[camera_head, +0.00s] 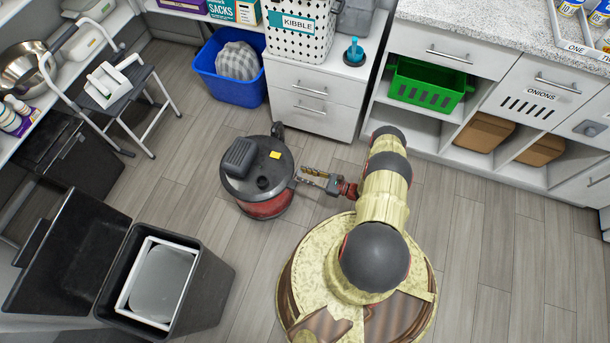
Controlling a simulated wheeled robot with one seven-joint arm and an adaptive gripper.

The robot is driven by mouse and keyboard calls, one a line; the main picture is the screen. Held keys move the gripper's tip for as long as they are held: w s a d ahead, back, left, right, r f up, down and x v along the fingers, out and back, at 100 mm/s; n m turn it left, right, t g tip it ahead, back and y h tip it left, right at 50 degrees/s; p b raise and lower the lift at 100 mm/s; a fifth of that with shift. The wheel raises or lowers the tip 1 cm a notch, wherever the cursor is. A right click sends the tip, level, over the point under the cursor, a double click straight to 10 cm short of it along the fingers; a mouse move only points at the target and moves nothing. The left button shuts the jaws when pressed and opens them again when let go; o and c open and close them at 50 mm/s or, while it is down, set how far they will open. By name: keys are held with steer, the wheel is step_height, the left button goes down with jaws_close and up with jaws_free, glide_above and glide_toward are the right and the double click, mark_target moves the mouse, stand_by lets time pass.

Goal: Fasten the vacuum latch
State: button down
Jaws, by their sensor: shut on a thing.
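The vacuum (262,205) stands upright on the floor, a round canister with a red lower body and a dark grey lid. The lid has a raised handle block and a yellow label on top, and it looks seated on the body. My gripper (303,175) reaches in from the right, with its fingertips at the vacuum's right rim. It is shut on a small part there, which appears to be the vacuum latch. The latch is too small and too covered by the fingers to tell its position.
An open black bin (205,295) stands at lower left. A step stool (115,85) and a blue tub (228,90) are behind. A white drawer cabinet (318,95) stands beyond the vacuum. The floor (185,190) left of the vacuum is clear.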

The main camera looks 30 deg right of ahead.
steer(key=shift+w+a+r+g+h+p, duration=0.15)
steer(key=shift+w+r+g+h+p, duration=0.3)
steer(key=shift+p, duration=0.45)
steer(key=shift+w+a+r+g+h+p, duration=0.1)
steer(key=shift+a+r+g+h+p, duration=0.15)
steer(key=shift+g+p, duration=0.35)
steer(key=shift+w+a+g+h+p, duration=0.1)
steer(key=shift+w+g+h+p, duration=0.05)
steer(key=shift+g+h+p, duration=0.25)
steer(key=c, duration=1.8)
jaws_free()
steer(key=shift+o, duration=0.2)
steer(key=v, duration=1.2)
